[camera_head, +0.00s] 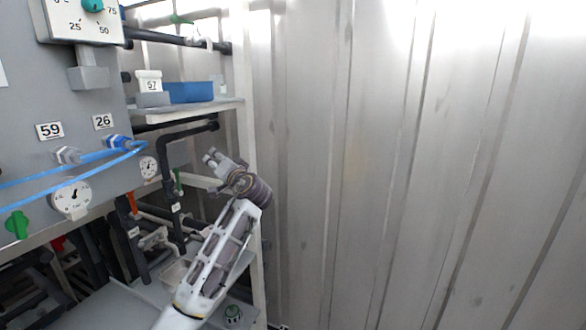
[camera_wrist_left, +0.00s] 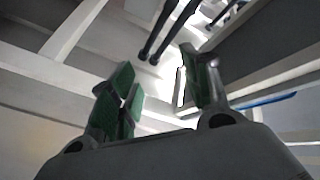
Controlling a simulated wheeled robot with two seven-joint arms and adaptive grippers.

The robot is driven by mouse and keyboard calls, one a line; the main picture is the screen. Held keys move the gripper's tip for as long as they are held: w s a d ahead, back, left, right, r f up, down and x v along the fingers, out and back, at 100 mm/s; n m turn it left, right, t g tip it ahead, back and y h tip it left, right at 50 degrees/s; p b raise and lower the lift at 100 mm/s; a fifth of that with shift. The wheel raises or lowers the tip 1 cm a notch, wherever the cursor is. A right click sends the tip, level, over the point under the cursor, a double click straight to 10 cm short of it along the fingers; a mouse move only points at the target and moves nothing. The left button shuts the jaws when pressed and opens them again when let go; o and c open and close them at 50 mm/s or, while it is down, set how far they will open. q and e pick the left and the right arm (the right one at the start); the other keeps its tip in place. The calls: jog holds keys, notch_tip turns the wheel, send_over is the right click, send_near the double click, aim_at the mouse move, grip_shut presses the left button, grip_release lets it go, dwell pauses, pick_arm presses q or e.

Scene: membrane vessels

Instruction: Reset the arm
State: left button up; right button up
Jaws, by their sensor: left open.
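My left arm reaches up from the bottom of the head view, with its left gripper (camera_head: 212,158) at the end, in front of the pipe rack. In the left wrist view the left gripper (camera_wrist_left: 160,95) shows two green-padded fingers spread apart, with nothing between them. Beyond the fingers are pale frame bars and dark pipes, apart from the pads as far as I can tell. My right gripper is in neither view.
A grey panel (camera_head: 30,110) with gauges, blue hoses (camera_head: 80,165) and a green valve handle (camera_head: 16,225) stands at the left. A shelf holds a blue tray (camera_head: 190,92). A pale upright post (camera_head: 244,60) is close to my arm. A corrugated metal wall (camera_head: 400,180) fills the right.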

pick_arm(q)
notch_tip(320, 180, down, 32)
jog(key=w+r+m+g+h, duration=0.1)
jog(key=w+m+g+h, duration=0.1)
jog(key=m+h, duration=0.25)
jog(key=s+f+g+h, duration=0.1)
jog(key=s+f, duration=0.3)
jog(key=f, duration=0.7)
jog(key=s+f+g+h, duration=0.15)
jog(key=s+f, duration=0.25)
jog(key=f, duration=0.7)
jog(key=s+f+g+h, duration=0.15)
jog(key=s+f, duration=0.35)
jog(key=f, duration=0.5)
jog(key=s+a+f+n+g+h, duration=0.15)
jog(key=s+f+g, duration=0.25)
jog(key=s+f, duration=2)
jog(key=s+f+n+g, duration=0.1)
jog(key=s+f, duration=0.2)
jog(key=s, duration=0.9)
jog(key=s+a+f+g, duration=0.1)
jog(key=s+f, duration=0.2)
jog(key=s, duration=0.8)
jog(key=s+a+f+n+g+h, duration=0.1)
jog(key=s+f, duration=0.3)
jog(key=s, duration=0.8)
jog(key=shift+s+n+g, duration=0.3)
jog(key=shift+s+g, duration=0.05)
jog(key=shift+g, duration=0.05)
